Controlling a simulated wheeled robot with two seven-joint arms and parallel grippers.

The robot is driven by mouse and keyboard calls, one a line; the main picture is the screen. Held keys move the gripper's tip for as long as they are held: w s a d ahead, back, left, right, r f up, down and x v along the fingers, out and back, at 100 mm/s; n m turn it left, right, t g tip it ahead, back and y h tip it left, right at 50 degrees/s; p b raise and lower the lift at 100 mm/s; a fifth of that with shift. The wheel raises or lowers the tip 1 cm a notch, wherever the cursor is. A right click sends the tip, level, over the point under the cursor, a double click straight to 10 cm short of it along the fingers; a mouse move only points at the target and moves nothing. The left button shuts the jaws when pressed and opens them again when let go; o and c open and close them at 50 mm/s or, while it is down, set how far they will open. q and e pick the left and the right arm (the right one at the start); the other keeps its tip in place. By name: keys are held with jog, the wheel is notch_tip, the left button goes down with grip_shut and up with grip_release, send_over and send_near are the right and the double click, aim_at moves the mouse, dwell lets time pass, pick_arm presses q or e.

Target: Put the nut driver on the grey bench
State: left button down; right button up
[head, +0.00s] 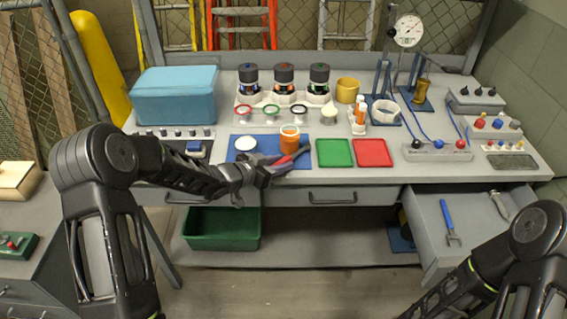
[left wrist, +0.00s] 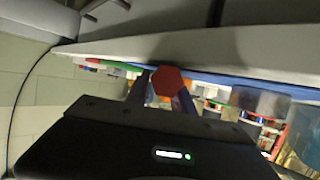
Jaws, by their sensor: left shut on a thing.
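My left gripper (head: 287,160) is at the front edge of the grey bench (head: 232,172), in front of the blue mat (head: 236,136). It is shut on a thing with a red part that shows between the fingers. In the left wrist view, a red hexagonal end (left wrist: 168,80) sits between the two fingers (left wrist: 162,95); this looks like the nut driver's handle seen end-on. The rest of the held thing is hidden. I cannot tell whether it touches the bench. My right forearm shows at the lower right, but its gripper does not.
An orange jar (head: 289,139) and a white round piece (head: 245,144) stand on the blue mat near the left gripper. Green (head: 334,153) and red (head: 373,153) trays lie to the right. An open drawer (head: 425,225) holds a blue tool (head: 449,220).

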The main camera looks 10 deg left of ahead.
aim_at(280, 161)
pick_arm(q)
jog(key=shift+r, duration=0.15)
notch_tip(280, 161, up, 10)
jog(key=shift+f+p, duration=0.1)
jog(key=shift+p, duration=0.2)
pick_arm(e)
jog(key=shift+r, duration=0.25)
dwell(0.6)
